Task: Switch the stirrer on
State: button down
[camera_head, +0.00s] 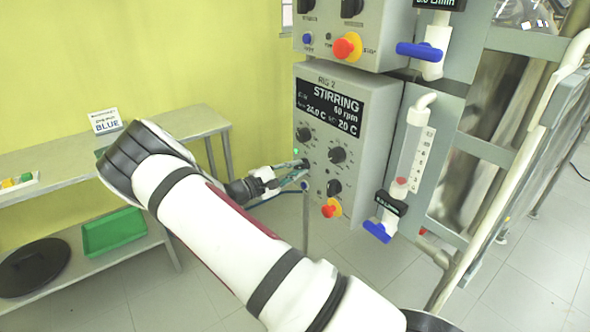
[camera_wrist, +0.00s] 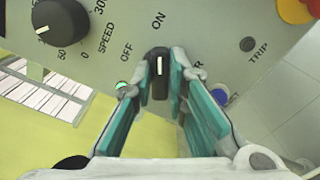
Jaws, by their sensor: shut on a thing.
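The control box RIG 2 (camera_head: 365,110) has a display (camera_head: 330,104) reading STIRRING, 60 rpm. In the wrist view, a small black rotary switch (camera_wrist: 159,80) sits below the OFF and ON labels. Its white mark points up toward ON. My gripper (camera_wrist: 160,72) is shut on this switch, with a teal-padded finger on each side. The head view shows my gripper (camera_head: 303,172) at the box's lower left, where it partly hides the switch. A green lamp (camera_wrist: 121,86) glows beside the switch and also shows in the head view (camera_head: 296,151).
The SPEED knob (camera_wrist: 60,22) is close to the switch. A red-and-yellow emergency button (camera_head: 330,208) is below right of my gripper. A flow meter with a blue valve handle (camera_head: 377,231) stands right of the box. A bench with a green tray (camera_head: 114,232) is at left.

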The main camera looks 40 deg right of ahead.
jog(key=c, duration=1.6)
grip_release()
jog(key=a, duration=1.2)
jog(key=shift+s, duration=0.25)
jog(key=s+r+m+g+y+p, duration=0.25)
jog(key=s+r+m+y, duration=0.25)
jog(key=s+r+y, duration=0.85)
jog(key=s+a+r+t+y, duration=0.1)
jog(key=s+a+r+t, duration=0.1)
jog(key=s, duration=0.5)
jog(key=s+a+r+t+y+p, duration=0.1)
jog(key=s+a+r+t+y, duration=0.1)
jog(key=s+a+r, duration=0.3)
jog(key=s+a+r+m+t+y, duration=0.1)
jog(key=s+a+r+t, duration=0.1)
jog(key=s, duration=0.9)
jog(key=shift+s+a+r+y, duration=0.15)
jog(key=shift+a+r, duration=0.3)
jog(key=shift+a, duration=0.25)
jog(key=shift+s+a+r+y, duration=0.1)
jog(key=shift+a+r, duration=0.35)
jog(key=shift+a, duration=0.25)
